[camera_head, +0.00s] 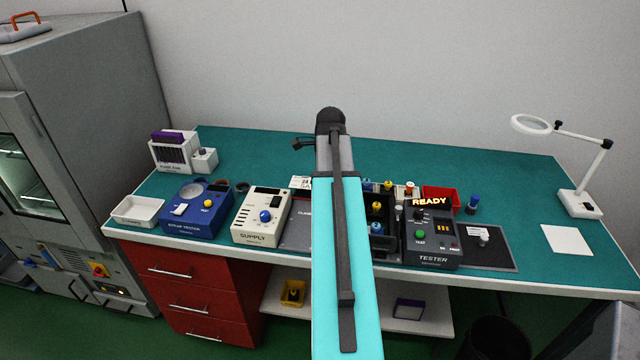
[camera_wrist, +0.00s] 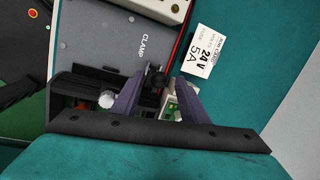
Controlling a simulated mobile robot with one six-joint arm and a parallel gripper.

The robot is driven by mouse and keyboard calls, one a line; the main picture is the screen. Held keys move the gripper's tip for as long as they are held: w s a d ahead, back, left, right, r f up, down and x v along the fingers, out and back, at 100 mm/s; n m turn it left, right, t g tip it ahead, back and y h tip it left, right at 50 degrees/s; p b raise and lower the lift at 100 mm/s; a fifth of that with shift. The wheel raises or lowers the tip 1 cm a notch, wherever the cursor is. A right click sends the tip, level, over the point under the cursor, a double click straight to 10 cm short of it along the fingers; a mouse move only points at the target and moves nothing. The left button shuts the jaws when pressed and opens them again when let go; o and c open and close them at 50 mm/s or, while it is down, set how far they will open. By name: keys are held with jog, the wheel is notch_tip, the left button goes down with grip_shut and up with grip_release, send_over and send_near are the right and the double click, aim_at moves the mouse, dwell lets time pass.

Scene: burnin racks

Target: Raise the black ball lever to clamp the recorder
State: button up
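The clamp station is a grey plate (camera_wrist: 100,45) printed CLAMP in the wrist view. A strip of it also shows in the head view (camera_head: 297,236), left of my arm. The black ball of the lever (camera_wrist: 156,79) sits below the lettering. My gripper (camera_wrist: 158,80) is open, with its two fingers on either side of the ball and apart from each other. I cannot tell whether either finger touches it. A pale and green piece (camera_wrist: 172,108), possibly part of the recorder, shows between the fingers. My arm hides the gripper and lever in the head view.
A white 24 V 5A label (camera_wrist: 207,52) lies right of the fingers. The cream supply unit (camera_head: 262,216) stands left of the clamp plate. The black tester (camera_head: 432,240), showing READY, stands right of my arm. The bench's back strip (camera_head: 250,150) is clear.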

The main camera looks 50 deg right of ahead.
jog(key=shift+r, duration=0.1)
jog(key=b+v, duration=0.2)
jog(key=v, duration=1.1)
jog(key=shift+r+b, duration=0.3)
jog(key=shift+b, duration=0.05)
jog(key=shift+s+r, duration=0.1)
jog(key=shift+s, duration=0.05)
dwell(0.4)
